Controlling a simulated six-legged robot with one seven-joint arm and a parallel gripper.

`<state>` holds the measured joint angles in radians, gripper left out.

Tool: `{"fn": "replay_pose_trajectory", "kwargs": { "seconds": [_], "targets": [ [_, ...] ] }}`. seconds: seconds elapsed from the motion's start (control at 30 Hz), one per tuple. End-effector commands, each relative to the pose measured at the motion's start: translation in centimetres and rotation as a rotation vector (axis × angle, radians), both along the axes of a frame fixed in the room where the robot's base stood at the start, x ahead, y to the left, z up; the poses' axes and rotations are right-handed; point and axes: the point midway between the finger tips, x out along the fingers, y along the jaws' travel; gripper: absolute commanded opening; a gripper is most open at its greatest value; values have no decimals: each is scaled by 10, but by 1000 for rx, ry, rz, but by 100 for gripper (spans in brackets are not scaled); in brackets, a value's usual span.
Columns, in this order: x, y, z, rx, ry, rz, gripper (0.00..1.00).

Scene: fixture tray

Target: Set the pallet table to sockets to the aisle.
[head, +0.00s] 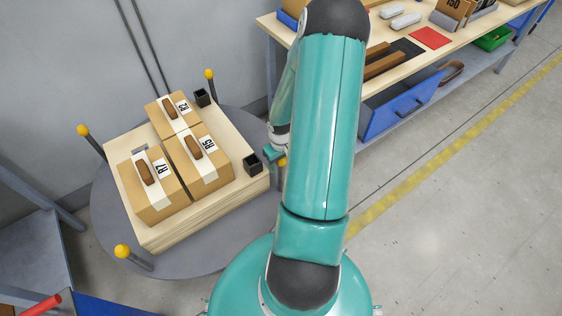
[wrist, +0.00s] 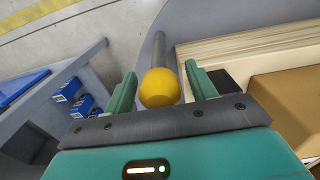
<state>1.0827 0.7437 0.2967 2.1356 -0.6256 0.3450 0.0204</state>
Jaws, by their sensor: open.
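The pallet table is a round grey turntable (head: 112,228) with yellow-knobbed posts standing around its rim. A square wooden pallet (head: 205,222) lies on it, bearing three labelled cartons. Two black square sockets, a far one (head: 202,97) and a near one (head: 252,163), sit along the pallet's right side, towards the workbench. My gripper (head: 275,155) is at the table's right rim, partly hidden behind my arm. In the wrist view my open gripper (wrist: 161,89) has a yellow knob (wrist: 159,87) on a grey post between its fingers. I cannot tell whether they touch it.
Other yellow knobs stand at the left (head: 83,131), front (head: 122,251) and back (head: 209,73). A wooden workbench (head: 400,65) with a blue drawer (head: 398,106) stands at the back right. A yellow line (head: 440,150) crosses open floor on the right. A grey wall is behind.

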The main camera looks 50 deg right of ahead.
Motion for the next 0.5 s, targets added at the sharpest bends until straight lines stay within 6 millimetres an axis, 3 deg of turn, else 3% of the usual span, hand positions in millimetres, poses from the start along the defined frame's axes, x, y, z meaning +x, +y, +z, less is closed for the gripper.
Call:
{"fn": "replay_pose_trajectory", "kwargs": {
  "seconds": [0.27, 0.5],
  "targets": [
    [0, 0, -2, 0, 0, -1, 54],
    [0, 0, -1, 0, 0, -1, 7]
  ]
}}
